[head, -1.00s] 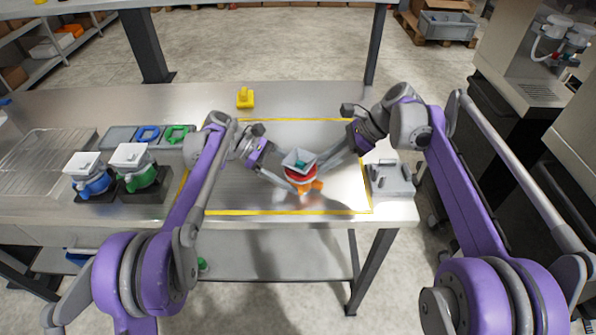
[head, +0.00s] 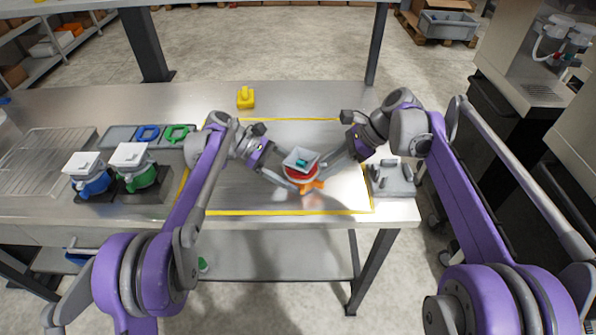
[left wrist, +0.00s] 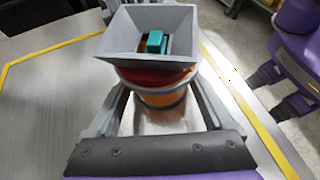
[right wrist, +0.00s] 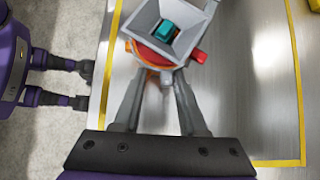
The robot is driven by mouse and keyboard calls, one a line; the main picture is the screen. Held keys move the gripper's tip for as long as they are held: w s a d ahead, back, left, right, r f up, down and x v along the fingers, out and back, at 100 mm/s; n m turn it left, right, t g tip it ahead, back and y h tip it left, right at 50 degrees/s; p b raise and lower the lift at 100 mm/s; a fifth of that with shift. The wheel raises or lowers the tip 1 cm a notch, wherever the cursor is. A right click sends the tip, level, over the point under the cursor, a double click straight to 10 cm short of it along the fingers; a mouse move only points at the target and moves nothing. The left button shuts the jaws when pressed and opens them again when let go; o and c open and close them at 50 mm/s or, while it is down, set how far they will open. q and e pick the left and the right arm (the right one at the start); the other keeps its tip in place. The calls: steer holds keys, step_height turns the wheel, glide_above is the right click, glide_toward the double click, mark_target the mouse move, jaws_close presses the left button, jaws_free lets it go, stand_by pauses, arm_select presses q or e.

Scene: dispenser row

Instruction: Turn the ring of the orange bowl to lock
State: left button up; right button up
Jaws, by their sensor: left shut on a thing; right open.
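The orange bowl (head: 312,186) is in the middle of the yellow-outlined area in the head view. A red ring (head: 300,175) sits around its top, under a grey square hopper (head: 296,156) with a teal piece (head: 302,163) inside. My left gripper (head: 284,180) is shut on the orange bowl; in the left wrist view its fingers flank the bowl (left wrist: 160,98) below the ring (left wrist: 150,77). My right gripper (right wrist: 155,78) is open, its fingers near the ring (right wrist: 150,55) on the bowl's right side. A red tab (right wrist: 199,55) sticks out there. The hopper partly hides the fingertips; I cannot tell contact.
Blue (head: 92,182) and green (head: 138,172) dispensers stand at the left. A grey tray (head: 120,138) behind them holds a blue and a green ring. A yellow piece (head: 245,98) stands at the back. A grey fixture (head: 392,180) is at the right edge. The outlined area is otherwise clear.

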steer(key=shift+r, duration=0.1)
steer(key=shift+s, duration=0.2)
steer(key=shift+s, duration=0.5)
stand_by(0.4)
steer(key=shift+s+a, duration=0.1)
steer(key=shift+s, duration=0.1)
arm_select(q)
steer(key=shift+d, duration=0.1)
arm_select(e)
steer(key=shift+s+a, duration=0.25)
steer(key=shift+s, duration=0.15)
steer(key=shift+w+d+r, duration=0.1)
steer(key=shift+w+d, duration=0.05)
steer(key=shift+w, duration=0.25)
